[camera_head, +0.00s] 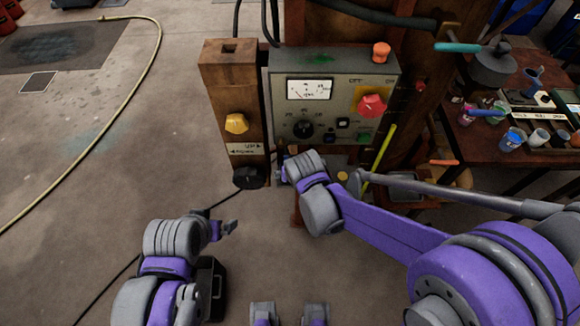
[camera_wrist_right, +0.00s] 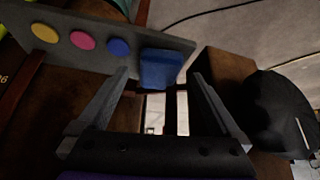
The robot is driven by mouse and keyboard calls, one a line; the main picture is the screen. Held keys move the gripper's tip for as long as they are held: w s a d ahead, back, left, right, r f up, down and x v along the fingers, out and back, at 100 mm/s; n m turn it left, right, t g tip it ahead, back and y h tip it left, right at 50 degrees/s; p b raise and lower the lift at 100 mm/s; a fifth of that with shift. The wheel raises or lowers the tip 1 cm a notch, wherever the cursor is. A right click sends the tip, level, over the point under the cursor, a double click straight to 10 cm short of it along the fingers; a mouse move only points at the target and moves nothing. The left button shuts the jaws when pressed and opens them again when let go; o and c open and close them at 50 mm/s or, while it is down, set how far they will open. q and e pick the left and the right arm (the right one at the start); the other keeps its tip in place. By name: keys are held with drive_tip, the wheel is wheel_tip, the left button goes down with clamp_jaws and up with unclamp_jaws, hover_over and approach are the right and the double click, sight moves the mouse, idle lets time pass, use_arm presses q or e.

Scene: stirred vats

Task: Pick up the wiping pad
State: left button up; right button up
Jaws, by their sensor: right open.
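A blue block (camera_wrist_right: 160,68), which looks like the wiping pad, sits at the end of a grey shelf (camera_wrist_right: 100,45) in the right wrist view. My right gripper (camera_wrist_right: 160,75) is open, with its two fingers pointing toward the pad and one on each side of it in the picture. I cannot tell whether they touch it. In the head view my right gripper (camera_head: 281,168) is below the control box, and the pad is hidden there. My left gripper (camera_head: 230,228) is over the floor at lower left, away from the shelf; its jaws are too small to read.
Yellow (camera_wrist_right: 45,32), pink (camera_wrist_right: 82,40) and blue (camera_wrist_right: 118,47) discs line the shelf beside the pad. The control box (camera_head: 330,95) hangs above. Open floor lies left.

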drive_tip(key=shift+w+a+r, duration=0.1)
drive_tip(key=shift+w+a, duration=0.05)
drive_tip(key=shift+w, duration=0.85)
drive_tip(key=x, duration=0.2)
drive_tip(key=shift+w+f, duration=0.25)
drive_tip(key=shift+f, duration=0.05)
drive_tip(key=shift+a+f, duration=0.1)
drive_tip(key=shift+f, duration=0.15)
drive_tip(key=c, duration=1.4)
drive_tip(key=shift+r, duration=0.1)
